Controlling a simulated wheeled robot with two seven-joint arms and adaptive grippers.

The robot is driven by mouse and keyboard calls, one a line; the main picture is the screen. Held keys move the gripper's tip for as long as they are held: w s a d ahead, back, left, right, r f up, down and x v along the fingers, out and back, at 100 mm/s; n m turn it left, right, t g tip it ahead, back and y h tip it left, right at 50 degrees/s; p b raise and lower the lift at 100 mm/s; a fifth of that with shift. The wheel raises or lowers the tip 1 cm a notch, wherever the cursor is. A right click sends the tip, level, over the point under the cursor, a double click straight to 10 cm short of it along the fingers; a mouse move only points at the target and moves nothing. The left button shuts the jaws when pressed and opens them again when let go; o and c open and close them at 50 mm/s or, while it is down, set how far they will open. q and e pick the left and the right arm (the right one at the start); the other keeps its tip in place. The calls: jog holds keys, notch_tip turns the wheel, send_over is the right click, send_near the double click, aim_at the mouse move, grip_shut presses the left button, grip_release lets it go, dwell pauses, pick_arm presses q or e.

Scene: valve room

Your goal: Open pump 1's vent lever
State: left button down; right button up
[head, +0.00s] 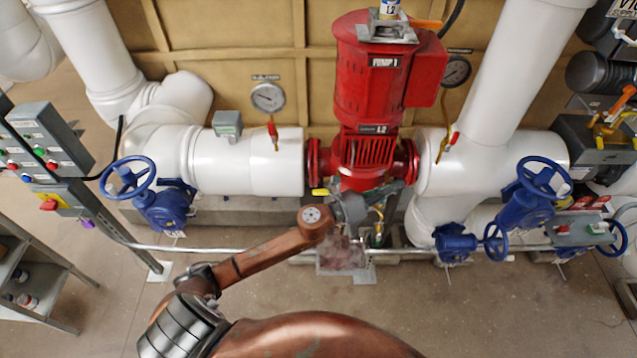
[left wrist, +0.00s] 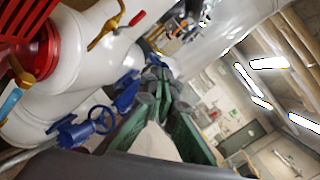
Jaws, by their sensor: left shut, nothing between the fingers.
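Pump 1 (head: 385,75) is the red machine at the middle back of the head view, with a "PUMP 1" plate. A small yellow handle (head: 320,191) shows low at its left side, just left of my gripper. I cannot tell for sure whether it is the vent lever. My left gripper (head: 397,188) is in front of the pump's lower part and hides some of it. Its fingers are shut and empty; they also show in the left wrist view (left wrist: 156,85). There the pump's red flange (left wrist: 38,55) is at upper left. My right gripper is in neither view.
White pipes (head: 245,160) join the pump on both sides. Blue handwheels stand at left (head: 128,178) and right (head: 543,177). Red-handled gauge valves (head: 273,132) sit on the pipes. A thin rail (head: 215,249) crosses below the pump. The floor in front is mostly clear.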

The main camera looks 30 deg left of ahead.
pick_arm(q)
jog(key=s+d+r+m+g+h, duration=0.1)
jog(key=s+d+m+g+h, duration=0.25)
jog(key=m, duration=0.55)
notch_tip(320, 180, down, 6)
jog(key=d+m+g+y, duration=0.25)
jog(key=m+g, duration=0.45)
jog(key=m, duration=0.4)
jog(key=w+a+m+g+y, duration=0.1)
jog(key=a+m+y, duration=0.3)
jog(key=a, duration=1.2)
jog(key=w+a+m+g+y+p, duration=0.1)
jog(key=w+a+m+y, duration=0.1)
jog(key=a+m+y, duration=0.3)
jog(key=a+y, duration=0.4)
jog(key=a, duration=0.6)
jog(key=shift+w+a+m+y+p, duration=0.25)
jog(key=shift+a+m+y+p, duration=0.05)
jog(key=shift+a+y, duration=0.1)
jog(key=shift+d, duration=0.1)
